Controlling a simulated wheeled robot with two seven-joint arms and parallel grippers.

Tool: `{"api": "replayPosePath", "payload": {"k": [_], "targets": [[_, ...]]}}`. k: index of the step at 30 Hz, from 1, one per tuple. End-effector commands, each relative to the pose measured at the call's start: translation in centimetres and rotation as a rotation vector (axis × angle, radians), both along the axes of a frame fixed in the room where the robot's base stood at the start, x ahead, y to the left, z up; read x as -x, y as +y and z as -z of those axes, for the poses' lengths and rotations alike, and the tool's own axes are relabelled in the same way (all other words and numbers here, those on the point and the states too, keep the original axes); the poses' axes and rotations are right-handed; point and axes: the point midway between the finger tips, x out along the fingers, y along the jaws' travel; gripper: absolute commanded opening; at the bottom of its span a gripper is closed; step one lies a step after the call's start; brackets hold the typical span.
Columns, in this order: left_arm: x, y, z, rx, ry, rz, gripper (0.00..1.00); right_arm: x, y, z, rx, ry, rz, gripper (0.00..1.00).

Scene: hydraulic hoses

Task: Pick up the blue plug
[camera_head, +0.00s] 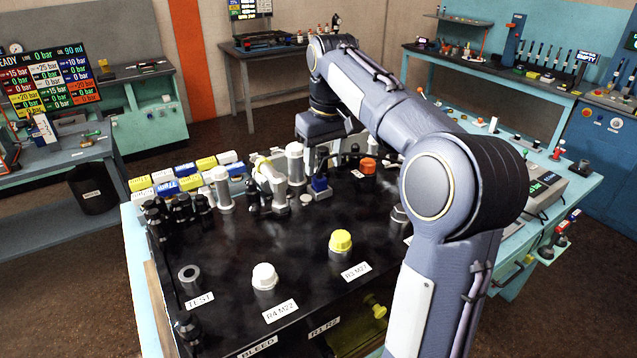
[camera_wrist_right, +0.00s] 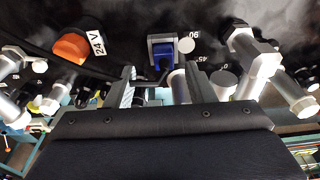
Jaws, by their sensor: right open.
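The blue plug (camera_head: 320,187) stands on the far part of the black bench top. In the right wrist view the blue plug (camera_wrist_right: 162,52) sits at a grey square housing beside a "90" mark. My right gripper (camera_wrist_right: 160,78) is open, its two fingers spread to either side of the plug's line and lower in the picture. No contact with the plug can be made out. In the head view the right gripper (camera_head: 319,160) hangs over the plug, its fingers partly hidden among the fittings. My left gripper is not in view.
Silver fittings (camera_head: 295,165) stand close beside the plug. An orange cap (camera_head: 368,166) is to its right, a yellow cap (camera_head: 341,241) and white cap (camera_head: 264,276) nearer. Labelled boxes (camera_head: 190,183) line the left back. The bench top's middle is fairly clear.

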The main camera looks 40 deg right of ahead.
Motion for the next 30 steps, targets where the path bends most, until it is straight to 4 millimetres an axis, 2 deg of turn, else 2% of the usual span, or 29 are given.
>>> {"api": "replayPosePath", "payload": {"k": [7,16,27,30], "targets": [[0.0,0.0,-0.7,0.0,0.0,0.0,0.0,-0.5,0.4,3.4,-0.001,0.001,0.0,0.49],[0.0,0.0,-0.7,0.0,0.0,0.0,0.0,-0.6,0.4,3.9,0.0,-0.001,-0.001,0.49],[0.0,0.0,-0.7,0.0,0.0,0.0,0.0,-0.6,0.4,3.9,0.0,-0.001,-0.001,0.01],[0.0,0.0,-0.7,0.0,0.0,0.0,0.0,-0.6,0.4,3.9,0.0,-0.001,-0.001,0.01]]}}
